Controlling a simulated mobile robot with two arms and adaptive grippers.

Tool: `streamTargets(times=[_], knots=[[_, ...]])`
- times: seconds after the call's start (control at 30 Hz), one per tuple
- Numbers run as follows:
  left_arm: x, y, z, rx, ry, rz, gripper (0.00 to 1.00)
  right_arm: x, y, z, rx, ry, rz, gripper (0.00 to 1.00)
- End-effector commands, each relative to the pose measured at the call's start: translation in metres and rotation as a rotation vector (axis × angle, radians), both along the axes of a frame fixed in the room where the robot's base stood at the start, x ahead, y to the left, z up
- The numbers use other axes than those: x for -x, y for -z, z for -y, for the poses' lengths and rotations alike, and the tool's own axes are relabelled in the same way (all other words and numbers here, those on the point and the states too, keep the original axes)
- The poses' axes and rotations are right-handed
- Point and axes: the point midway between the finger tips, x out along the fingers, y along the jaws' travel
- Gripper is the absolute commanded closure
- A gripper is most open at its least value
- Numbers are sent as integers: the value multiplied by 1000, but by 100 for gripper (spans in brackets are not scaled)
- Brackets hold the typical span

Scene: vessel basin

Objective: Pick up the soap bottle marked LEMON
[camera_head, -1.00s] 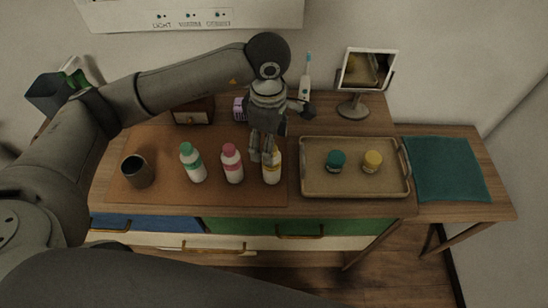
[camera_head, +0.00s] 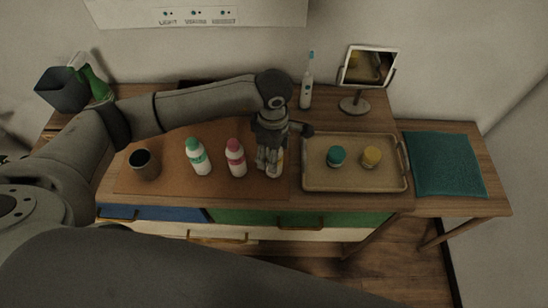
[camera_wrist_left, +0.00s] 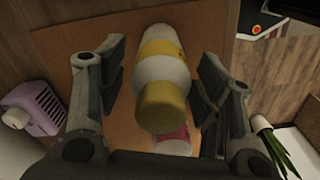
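The bottle with a yellow cap and yellow label band (camera_wrist_left: 160,75) stands on the brown mat; its lettering is not readable. It is partly hidden behind my gripper in the head view (camera_head: 275,172). My left gripper (camera_head: 269,164) is lowered over this bottle from above. In the wrist view, the two fingers (camera_wrist_left: 160,62) are on either side of the bottle, open, with a gap showing on both sides. A green-capped bottle (camera_head: 199,158) and a pink-capped bottle (camera_head: 236,160) stand to its left. My right gripper is not in view.
A dark cup (camera_head: 144,166) stands at the left of the mat (camera_head: 215,190). A tray (camera_head: 355,183) with a teal jar (camera_head: 336,156) and a yellow jar (camera_head: 371,156) lies close on the right. A toothbrush (camera_head: 307,92) and mirror (camera_head: 368,68) stand behind.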

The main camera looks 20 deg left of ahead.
Motion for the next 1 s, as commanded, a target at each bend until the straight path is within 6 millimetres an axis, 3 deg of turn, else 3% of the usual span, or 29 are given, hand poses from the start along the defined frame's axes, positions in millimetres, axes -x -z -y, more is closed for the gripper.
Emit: streamTargets(times=[0.03,0.33,0.77,0.93,1.0], knots=[[0,0,0,0,0,0,51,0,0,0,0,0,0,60],[0,-1,0,1,0,1,88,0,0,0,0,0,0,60],[-1,-8,0,1,0,4,88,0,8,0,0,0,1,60],[-2,-30,1,3,2,9,88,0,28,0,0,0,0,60],[12,-44,1,2,4,7,88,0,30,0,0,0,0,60]])
